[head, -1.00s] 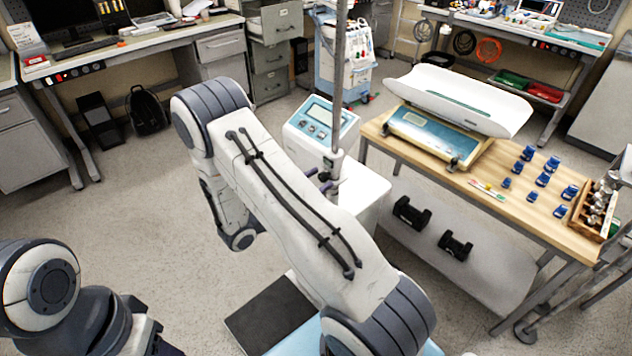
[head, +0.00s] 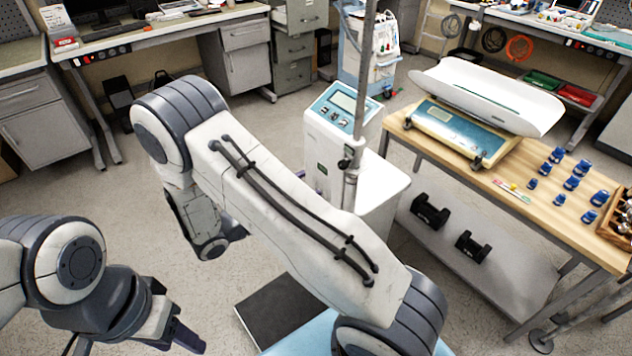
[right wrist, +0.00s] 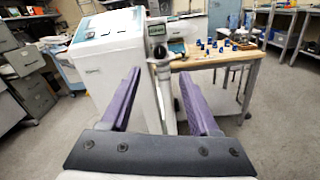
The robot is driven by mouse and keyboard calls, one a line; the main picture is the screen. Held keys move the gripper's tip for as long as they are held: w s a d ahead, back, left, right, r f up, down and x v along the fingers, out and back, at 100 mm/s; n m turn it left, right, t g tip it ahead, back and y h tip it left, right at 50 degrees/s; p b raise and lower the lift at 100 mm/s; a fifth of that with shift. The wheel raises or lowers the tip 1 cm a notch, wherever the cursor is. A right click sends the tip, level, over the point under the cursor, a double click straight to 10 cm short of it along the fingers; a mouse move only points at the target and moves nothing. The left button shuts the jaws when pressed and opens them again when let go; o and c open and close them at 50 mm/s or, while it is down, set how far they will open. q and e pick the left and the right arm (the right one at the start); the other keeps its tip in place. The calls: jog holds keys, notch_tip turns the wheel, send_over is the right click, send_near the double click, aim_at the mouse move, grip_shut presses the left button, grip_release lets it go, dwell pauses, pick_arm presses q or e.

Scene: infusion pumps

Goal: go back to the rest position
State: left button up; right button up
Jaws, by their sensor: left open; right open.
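My right gripper (right wrist: 161,76) is open and empty in the right wrist view, its two purple fingers spread wide. The white infusion pump (right wrist: 112,62), with its pole (right wrist: 160,72), stands ahead of it. The pump (head: 333,135) stands beyond my right arm.
A wooden table (head: 480,185) at the right bears a baby scale (head: 485,95) and several blue clamps (head: 572,183). A dark mat (head: 282,312) lies near the bottom. The floor at the left is mostly clear.

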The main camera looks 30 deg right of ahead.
jog(key=shift+a, duration=0.25)
dwell(0.3)
jog(key=s+a+r+m+y, duration=0.3)
jog(key=s+a+m+y, duration=0.1)
jog(key=s+a+y, duration=0.5)
jog(key=s+a+r+m+g+y, duration=0.1)
jog(key=s+a+r+m+y, duration=0.2)
jog(key=s+a+y, duration=0.7)
jog(key=s+a+m, duration=0.1)
jog(key=a+m, duration=0.1)
jog(key=a, duration=0.1)
jog(key=shift+s+r, duration=0.15)
jog(key=shift+r, duration=0.15)
